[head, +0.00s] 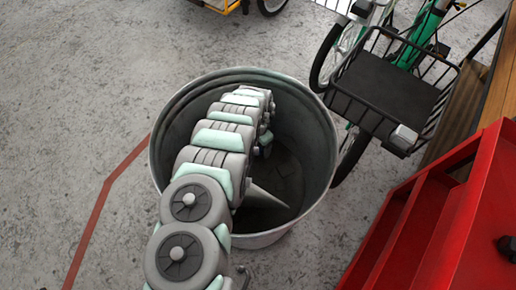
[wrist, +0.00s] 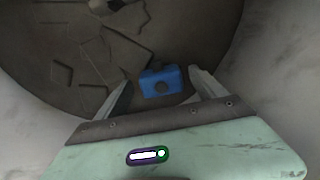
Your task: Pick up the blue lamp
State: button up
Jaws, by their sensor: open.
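The blue lamp (wrist: 161,83) shows in the wrist view as a small blue box with a dark round spot on its front. It lies at the bottom of the grey metal bin (head: 322,115), near the wall. My gripper (wrist: 160,82) is open, with one finger to the left of the lamp and one to the right in the picture. No contact between the fingers and the lamp is visible, and I cannot tell the exact height gap. In the head view my arm reaches down into the bin and hides the lamp and the gripper.
Dark angular flat pieces (wrist: 75,60) and a small grey object (wrist: 103,5) lie on the bin floor. The bin wall is close on both sides. A bicycle with a black basket (head: 395,85) stands right of the bin, and a red cabinet (head: 440,215) is at lower right.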

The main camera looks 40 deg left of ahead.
jog(key=shift+f, duration=0.45)
jog(key=shift+w+r, duration=0.1)
jog(key=shift+c, duration=0.3)
jog(key=c, duration=1.4)
jog(key=shift+c, duration=0.2)
